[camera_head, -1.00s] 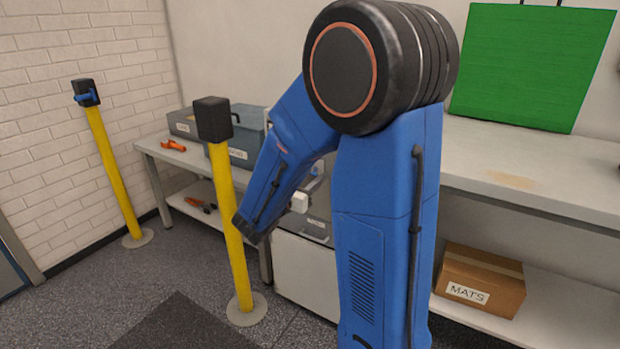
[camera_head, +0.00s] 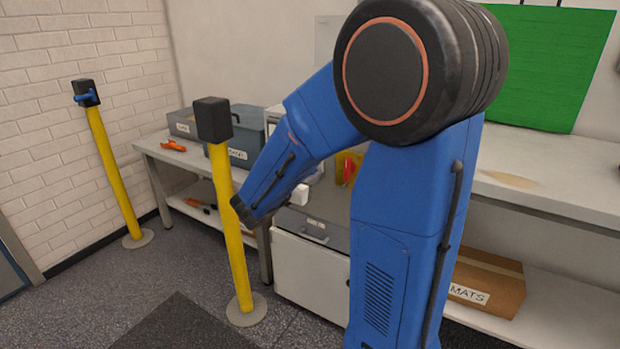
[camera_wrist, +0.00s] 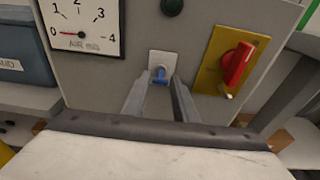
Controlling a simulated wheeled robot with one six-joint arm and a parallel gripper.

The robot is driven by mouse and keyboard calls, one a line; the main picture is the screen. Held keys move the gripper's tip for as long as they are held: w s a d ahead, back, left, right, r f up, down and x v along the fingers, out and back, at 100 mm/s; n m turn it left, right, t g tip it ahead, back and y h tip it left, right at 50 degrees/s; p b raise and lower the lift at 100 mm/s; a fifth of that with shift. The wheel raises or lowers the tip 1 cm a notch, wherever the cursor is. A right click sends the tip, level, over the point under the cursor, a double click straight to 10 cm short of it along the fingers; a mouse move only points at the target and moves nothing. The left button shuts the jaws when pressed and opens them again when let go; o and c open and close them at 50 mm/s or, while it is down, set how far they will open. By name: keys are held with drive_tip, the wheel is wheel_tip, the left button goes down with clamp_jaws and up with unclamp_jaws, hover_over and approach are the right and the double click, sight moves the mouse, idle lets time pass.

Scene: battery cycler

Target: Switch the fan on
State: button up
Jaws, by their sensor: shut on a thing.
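In the wrist view a small toggle switch (camera_wrist: 158,74) with a blue lever sits on a light plate on the grey panel (camera_wrist: 142,32). My gripper (camera_wrist: 161,84) reaches up to it, its two grey fingers closed on the lever. The fingertips hide part of it, and its exact tilt is hard to tell. An air-speed gauge (camera_wrist: 82,20) at upper left has its red needle at 0. A dark green round lamp (camera_wrist: 172,7) is above the switch and looks unlit. The head view does not show the fingers clearly, as my arm covers that area.
A red rotary handle (camera_wrist: 236,64) on a yellow plate (camera_wrist: 210,76) is close to the right of the switch. A labelled blue-grey bin (camera_wrist: 20,48) is at left. In the head view a yellow post (camera_head: 233,235) stands near my arm; a MATS box (camera_head: 485,283) is on the lower shelf.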

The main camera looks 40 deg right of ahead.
drive_tip(key=shift+w+d+r+g+y, duration=0.15)
drive_tip(key=shift+r+g+y, duration=0.4)
drive_tip(key=shift+y, duration=0.9)
drive_tip(key=shift+d+r+g+y, duration=0.15)
drive_tip(key=shift+r+g+y, duration=0.4)
drive_tip(key=shift+y, duration=0.85)
drive_tip(key=shift+w+d+r+g+y, duration=0.15)
drive_tip(key=shift+r+g+y, duration=0.4)
drive_tip(key=shift+y, duration=0.9)
drive_tip(key=o, duration=1.1)
drive_tip(key=shift+c, duration=0.2)
drive_tip(key=shift+s+r, duration=0.1)
drive_tip(key=v, duration=1.7)
drive_tip(key=shift+r, duration=0.2)
drive_tip(key=shift+d, duration=0.1)
